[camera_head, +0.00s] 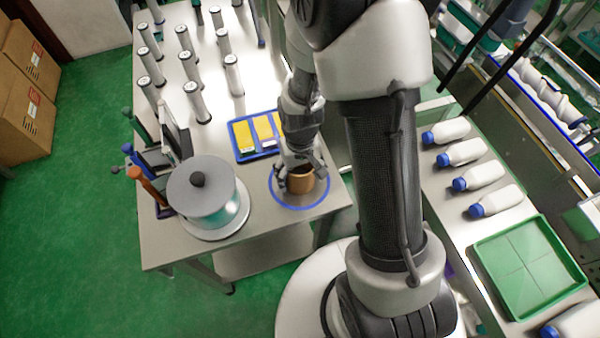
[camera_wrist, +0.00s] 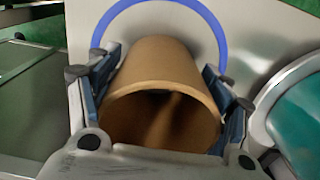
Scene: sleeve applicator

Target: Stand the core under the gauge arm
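The core is a brown cardboard tube (camera_head: 301,181), upright at the blue ring (camera_head: 282,205) on the grey table. My gripper (camera_head: 299,168) is around its upper part. In the wrist view the core's open mouth (camera_wrist: 160,118) faces the camera, and its far end is inside the blue ring (camera_wrist: 221,48). My two finger pads (camera_wrist: 165,92) lie against opposite sides of the core, with no clear gap. Whether its base touches the table is hard to tell. I cannot make out a gauge arm for certain; my own arm hides part of the table.
A grey-lidded round container (camera_head: 205,195) stands left of the ring, with a tool holder (camera_head: 160,165) behind it. A blue tray (camera_head: 243,153) with yellow blocks lies behind the core. Several white cylinders (camera_head: 192,100) stand farther back. A green tray (camera_head: 528,265) and white bottles (camera_head: 480,176) are on the right.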

